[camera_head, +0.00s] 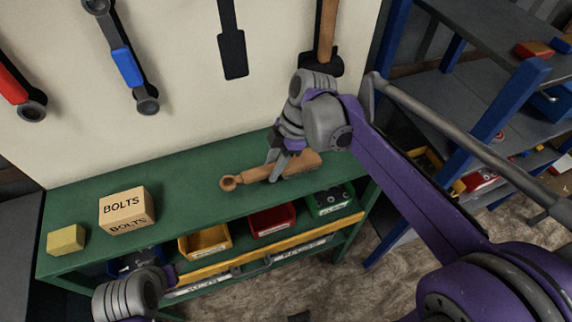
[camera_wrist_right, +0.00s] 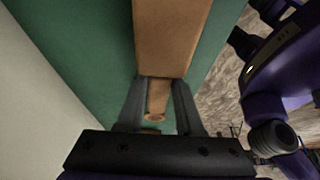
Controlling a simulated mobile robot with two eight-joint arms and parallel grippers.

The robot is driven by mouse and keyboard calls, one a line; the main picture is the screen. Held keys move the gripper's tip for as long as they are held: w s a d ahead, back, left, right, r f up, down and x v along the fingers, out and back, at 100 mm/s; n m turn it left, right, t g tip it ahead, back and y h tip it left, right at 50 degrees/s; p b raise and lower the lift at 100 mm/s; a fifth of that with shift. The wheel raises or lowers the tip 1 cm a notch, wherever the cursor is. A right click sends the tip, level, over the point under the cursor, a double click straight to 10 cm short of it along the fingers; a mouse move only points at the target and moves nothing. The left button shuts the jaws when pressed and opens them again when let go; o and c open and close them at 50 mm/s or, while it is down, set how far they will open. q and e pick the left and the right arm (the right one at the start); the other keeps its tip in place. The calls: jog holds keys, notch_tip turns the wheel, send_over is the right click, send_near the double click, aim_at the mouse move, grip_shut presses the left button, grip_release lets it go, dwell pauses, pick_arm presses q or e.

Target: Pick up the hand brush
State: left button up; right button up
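The hand brush (camera_head: 249,176) has a tan wooden block and a narrower handle with a round, holed end. It lies along the green bench top, handle end to the left. My right gripper (camera_head: 275,172) is over its middle, fingers pointing down. In the right wrist view the fingers (camera_wrist_right: 161,88) flank the brush's neck, and the handle fills the gap at their tips. The wooden block (camera_wrist_right: 170,38) extends beyond them; bristles are not visible. No clear lift off the bench shows. My left gripper (camera_head: 160,274) is at the lower left, away from the brush; its fingers are unclear.
A BOLTS box (camera_head: 127,210) and a yellow block (camera_head: 66,240) stand on the left of the green bench (camera_head: 185,193). Yellow (camera_head: 205,241), red (camera_head: 272,220) and green (camera_head: 331,201) bins sit below its front edge. Tools hang on the wall behind. Blue-framed shelves stand right.

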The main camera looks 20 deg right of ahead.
aim_at(273, 166)
grip_shut()
notch_tip(273, 166, up, 10)
jog(key=shift+r+p, duration=0.1)
jog(key=shift+p, duration=0.2)
jog(key=shift+o, duration=0.3)
grip_release()
grip_shut()
jog(key=shift+s, duration=0.1)
